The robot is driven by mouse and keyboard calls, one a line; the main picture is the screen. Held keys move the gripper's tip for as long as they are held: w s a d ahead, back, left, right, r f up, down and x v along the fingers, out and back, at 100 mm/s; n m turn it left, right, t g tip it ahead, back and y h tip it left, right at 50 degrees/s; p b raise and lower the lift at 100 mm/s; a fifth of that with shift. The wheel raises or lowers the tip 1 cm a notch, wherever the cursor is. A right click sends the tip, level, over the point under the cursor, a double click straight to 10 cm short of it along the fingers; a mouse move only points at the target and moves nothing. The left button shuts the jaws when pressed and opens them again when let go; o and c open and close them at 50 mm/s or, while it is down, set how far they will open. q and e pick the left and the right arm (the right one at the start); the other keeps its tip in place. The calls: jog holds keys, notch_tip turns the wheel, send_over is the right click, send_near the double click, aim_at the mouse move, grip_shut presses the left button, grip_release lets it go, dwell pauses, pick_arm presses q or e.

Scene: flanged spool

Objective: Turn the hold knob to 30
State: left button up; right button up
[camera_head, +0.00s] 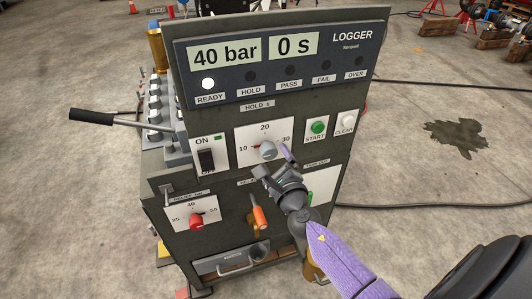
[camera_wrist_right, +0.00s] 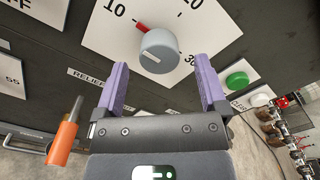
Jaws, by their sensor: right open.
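The hold knob (camera_head: 267,150) is a grey round knob on a white plate (camera_head: 248,133) marked 10, 20 and 30, under the "HOLD s" label. Its red pointer shows on the side toward 10. In the right wrist view the grey knob (camera_wrist_right: 159,54) sits just beyond the fingertips, roughly centred between them, with the pointer (camera_wrist_right: 143,27) toward 10. My right gripper (camera_head: 276,162) is open in front of the knob, at its lower right in the head view. Its purple fingers (camera_wrist_right: 162,78) stand apart with nothing between them, and no contact shows. My left gripper is not in view.
The panel display (camera_head: 255,49) reads 40 bar and 0 s, with the READY lamp (camera_head: 208,84) lit. The green START button (camera_head: 317,127) and CLEAR button (camera_head: 347,119) are right of the plate. An ON switch (camera_head: 206,158), red relief knob (camera_head: 196,219) and orange-handled lever (camera_head: 260,217) are nearby.

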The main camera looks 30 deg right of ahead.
aim_at(271, 155)
jog(key=shift+x, duration=1.6)
grip_shut()
